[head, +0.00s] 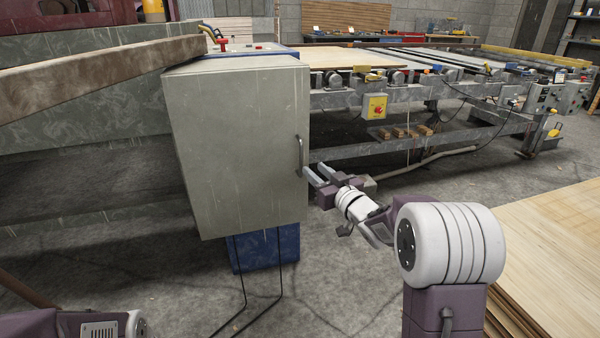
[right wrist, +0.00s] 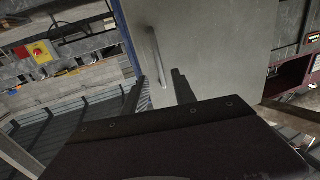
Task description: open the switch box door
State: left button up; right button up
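The grey switch box (head: 240,140) hangs left of centre in the head view, its door (head: 235,170) facing me and looking shut. A slim metal handle (head: 300,157) stands upright near the door's right edge. My right gripper (head: 318,174) is open just right of the handle's lower end. In the right wrist view the handle (right wrist: 156,57) reaches down between the two spread fingers (right wrist: 157,92); I cannot tell whether either finger touches it. Only a bit of my left arm shows at the lower left of the head view, its gripper out of view.
A thick wooden slab (head: 90,80) reaches the box's upper left. A blue base (head: 265,248) and black cables (head: 280,270) are below the box. A roller conveyor (head: 400,90) stands behind at the right. A veneer stack (head: 555,250) lies at the right.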

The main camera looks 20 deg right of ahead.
aim_at(302, 159)
jog(key=b+x, duration=0.2)
jog(key=x, duration=0.6)
jog(key=shift+f, duration=0.15)
jog(key=shift+w+a, duration=0.15)
jog(key=shift+w, duration=0.4)
jog(key=shift+c, duration=0.2)
grip_shut()
dwell(0.6)
